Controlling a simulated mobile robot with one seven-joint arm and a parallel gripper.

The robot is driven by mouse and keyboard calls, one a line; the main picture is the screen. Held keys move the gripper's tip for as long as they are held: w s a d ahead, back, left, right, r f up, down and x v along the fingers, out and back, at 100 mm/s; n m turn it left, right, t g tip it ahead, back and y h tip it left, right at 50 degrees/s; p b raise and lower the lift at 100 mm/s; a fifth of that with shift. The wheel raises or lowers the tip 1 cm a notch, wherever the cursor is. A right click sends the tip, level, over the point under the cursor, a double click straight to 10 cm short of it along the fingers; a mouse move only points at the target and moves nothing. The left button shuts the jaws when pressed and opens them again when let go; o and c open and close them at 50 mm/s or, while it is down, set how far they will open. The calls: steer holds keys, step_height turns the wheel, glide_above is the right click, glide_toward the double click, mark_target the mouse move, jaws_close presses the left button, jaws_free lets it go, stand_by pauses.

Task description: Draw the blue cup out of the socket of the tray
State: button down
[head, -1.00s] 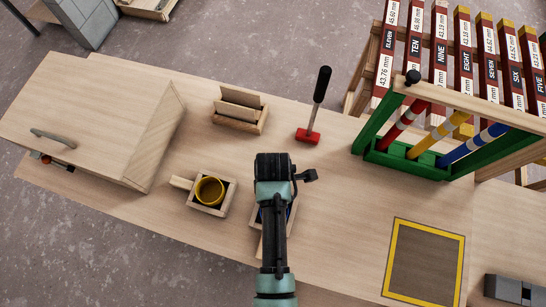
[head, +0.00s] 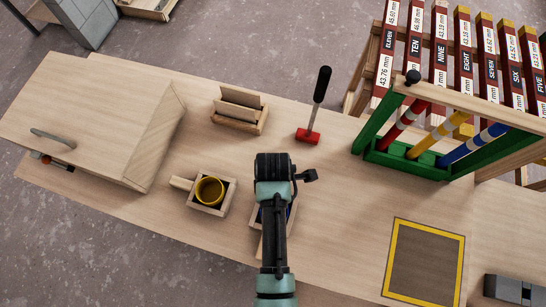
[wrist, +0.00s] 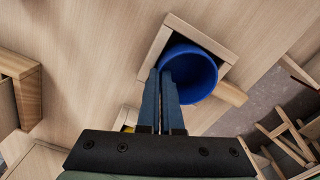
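The blue cup (wrist: 195,72) stands in the square socket of a small wooden tray (wrist: 197,32), seen from above in the wrist view. My gripper (wrist: 158,74) is at the cup's left rim, its two dark fingers close together with a thin gap. One finger lies on each side of the cup wall, so it appears shut on the rim. In the head view my arm hides most of the cup and its tray, and the fingertips cannot be seen.
A yellow cup (head: 209,190) sits in a similar wooden tray (head: 222,207) to the left. A green rack (head: 427,166) with coloured battens is to the right, near a yellow-bordered square (head: 395,262).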

steer(key=shift+r, duration=0.1)
stand_by(0.5)
steer(key=shift+r+p, duration=2.5)
steer(key=shift+p, duration=0.3)
steer(key=shift+r+p, duration=1.5)
